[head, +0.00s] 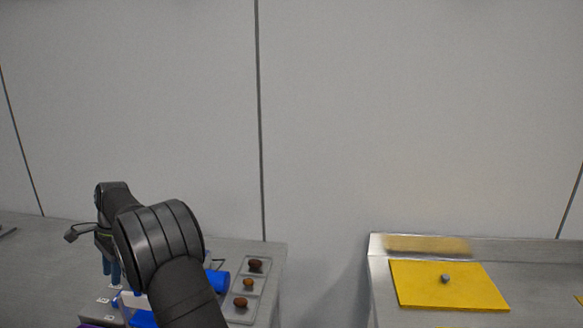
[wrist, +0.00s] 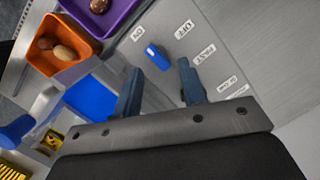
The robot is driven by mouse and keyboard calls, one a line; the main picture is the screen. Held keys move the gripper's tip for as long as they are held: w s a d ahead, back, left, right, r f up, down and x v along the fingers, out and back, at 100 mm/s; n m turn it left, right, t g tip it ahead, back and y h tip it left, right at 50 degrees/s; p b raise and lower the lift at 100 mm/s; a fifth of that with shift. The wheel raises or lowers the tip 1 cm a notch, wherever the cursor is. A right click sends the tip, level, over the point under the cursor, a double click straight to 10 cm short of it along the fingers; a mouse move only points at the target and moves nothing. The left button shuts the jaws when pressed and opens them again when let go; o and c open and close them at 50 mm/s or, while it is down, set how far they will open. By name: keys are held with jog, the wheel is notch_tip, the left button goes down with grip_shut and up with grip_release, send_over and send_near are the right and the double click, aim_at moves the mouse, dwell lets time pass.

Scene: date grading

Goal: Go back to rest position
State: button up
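My gripper (wrist: 160,66) is open, with its two blue fingers apart and nothing held between them. Beyond the fingertips a small blue piece (wrist: 157,56) sits on a grey panel with white labels (wrist: 184,29); I see a gap around it. In the head view my gripper (head: 111,273) points down at the lower left, above the labelled panel (head: 97,309). My own arm hides part of that area.
A grey tray (head: 236,313) holds brown dates in separate compartments. In the wrist view an orange bin (wrist: 85,66) holds dates and a purple bin (wrist: 127,8) holds a date. A yellow board (head: 415,292) with a small grey cube (head: 445,279) lies on the right bench, across a gap.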

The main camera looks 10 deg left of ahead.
jog(key=f+m, duration=0.1)
jog(key=f, duration=0.1)
jog(key=f+m+y, duration=0.1)
jog(key=f, duration=0.1)
jog(key=d+f+m+g, duration=0.1)
jog(key=f, duration=0.1)
jog(key=shift+f+m, duration=0.3)
jog(key=shift+f, duration=0.3)
jog(key=shift+w+r, duration=0.1)
jog(key=r+n, duration=0.1)
jog(key=r, duration=0.1)
jog(key=a+r+n, duration=0.1)
jog(key=r, duration=0.1)
jog(key=r+n, duration=0.1)
jog(key=r, duration=0.1)
jog(key=shift+a+r+t+h, duration=0.15)
jog(key=shift+t+h, duration=0.25)
notch_tip(320, 180, up, 10)
jog(key=r+n+t+h, duration=0.1)
jog(key=n+t+h, duration=0.1)
jog(key=n, duration=0.2)
jog(key=f, duration=1.7)
jog(key=shift+s+d+f, duration=0.2)
jog(key=shift+s+f, duration=0.1)
jog(key=shift+s, duration=0.1)
